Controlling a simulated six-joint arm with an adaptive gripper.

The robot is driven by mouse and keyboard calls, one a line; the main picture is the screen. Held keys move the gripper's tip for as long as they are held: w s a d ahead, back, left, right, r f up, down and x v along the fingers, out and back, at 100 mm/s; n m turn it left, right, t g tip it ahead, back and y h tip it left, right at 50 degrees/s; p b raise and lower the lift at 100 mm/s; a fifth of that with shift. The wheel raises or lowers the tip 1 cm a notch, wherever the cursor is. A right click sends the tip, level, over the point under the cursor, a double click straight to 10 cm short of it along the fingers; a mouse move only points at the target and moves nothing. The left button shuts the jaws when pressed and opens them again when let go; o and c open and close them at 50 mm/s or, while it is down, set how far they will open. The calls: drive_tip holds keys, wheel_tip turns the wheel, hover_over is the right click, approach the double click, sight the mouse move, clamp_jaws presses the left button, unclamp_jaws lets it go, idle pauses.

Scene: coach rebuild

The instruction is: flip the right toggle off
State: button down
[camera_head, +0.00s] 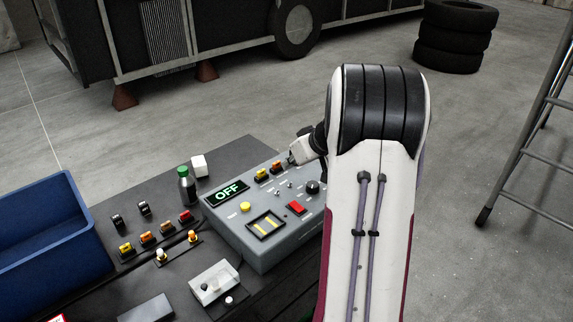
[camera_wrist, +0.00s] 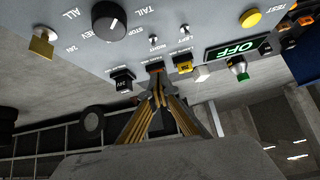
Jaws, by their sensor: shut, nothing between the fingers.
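The grey control box (camera_head: 270,248) carries two small silver toggles. The right toggle (camera_head: 289,184) is nearer the black knob, and the left toggle (camera_head: 277,193) is nearer the OFF display. In the upside-down wrist view, the right toggle (camera_wrist: 153,40) stands above my fingertips, with the left toggle (camera_wrist: 185,29) beside it. I cannot tell which way the levers lean. My gripper (camera_wrist: 158,88) is shut and empty, its tips close to an orange-red rocker (camera_wrist: 155,67) at the box's far edge and apart from both toggles. In the head view my arm partly hides the box's right side.
A green-lit display (camera_head: 227,192) reads OFF. A black knob (camera_head: 312,187), red button (camera_head: 296,208) and yellow button (camera_head: 245,207) share the panel. A yellow rocker (camera_wrist: 183,64) and black rocker (camera_wrist: 122,80) flank my fingers. A green-capped bottle (camera_head: 186,185) stands left of the box.

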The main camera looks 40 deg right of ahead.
hover_over(309, 200)
drive_tip(key=shift+f, duration=0.15)
idle(0.4)
drive_tip(key=shift+m, duration=0.3)
idle(0.3)
